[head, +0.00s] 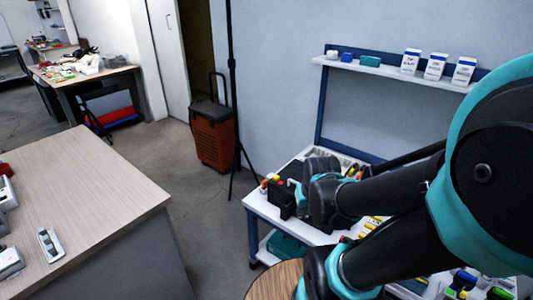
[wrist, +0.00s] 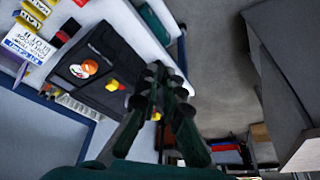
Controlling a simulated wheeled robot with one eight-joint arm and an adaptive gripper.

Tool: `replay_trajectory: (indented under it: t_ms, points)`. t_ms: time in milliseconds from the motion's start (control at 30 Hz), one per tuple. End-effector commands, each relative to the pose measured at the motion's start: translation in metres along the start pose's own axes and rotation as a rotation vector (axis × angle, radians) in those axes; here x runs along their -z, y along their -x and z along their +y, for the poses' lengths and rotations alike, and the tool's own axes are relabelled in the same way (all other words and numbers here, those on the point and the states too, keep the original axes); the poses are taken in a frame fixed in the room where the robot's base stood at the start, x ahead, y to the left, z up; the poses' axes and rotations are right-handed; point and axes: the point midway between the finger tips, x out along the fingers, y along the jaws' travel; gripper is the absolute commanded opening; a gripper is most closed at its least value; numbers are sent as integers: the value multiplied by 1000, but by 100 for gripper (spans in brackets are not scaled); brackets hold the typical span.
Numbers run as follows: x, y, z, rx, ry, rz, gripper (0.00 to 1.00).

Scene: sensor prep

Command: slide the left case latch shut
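A black case (wrist: 100,48) with a round orange-and-white sticker (wrist: 84,68) lies left of my gripper in the wrist view. A small yellow-and-red part (wrist: 113,85) sits at its edge; I cannot tell whether it is the left latch or how it is set. In the head view a dark case-like thing (head: 281,198) stands at the bench's left end, partly behind my arm. My gripper (wrist: 166,76) points past the case's edge, its fingertips close together with nothing visible between them. I cannot tell whether it touches the case. In the head view my arm hides the fingertips.
The white-topped blue bench (head: 262,213) holds several small items, and its back shelf (head: 390,69) carries white boxes. A black tripod pole (head: 231,100) and an orange wheeled case (head: 213,137) stand to its left. A wooden table (head: 95,185) is at left, with open floor between.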

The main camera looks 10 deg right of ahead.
Motion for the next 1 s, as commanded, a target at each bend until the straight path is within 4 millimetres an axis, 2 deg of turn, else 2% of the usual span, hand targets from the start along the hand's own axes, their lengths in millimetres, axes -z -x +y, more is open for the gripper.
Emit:
replay_trajectory:
  t_ms: [33, 133, 267, 400, 700, 900, 1000]
  points:
    - [5, 1, 0, 0, 8, -4, 16]
    - [26, 3, -2, 2, 50, -23, 29]
    - [72, 7, -5, 10, 153, -72, 43]
    - [127, 8, -10, 24, 281, -132, 43]
    - [230, -3, -24, 73, 539, -248, 43]
    - [282, -17, -34, 112, 683, -312, 43]
    - [298, -22, -37, 128, 733, -333, 43]
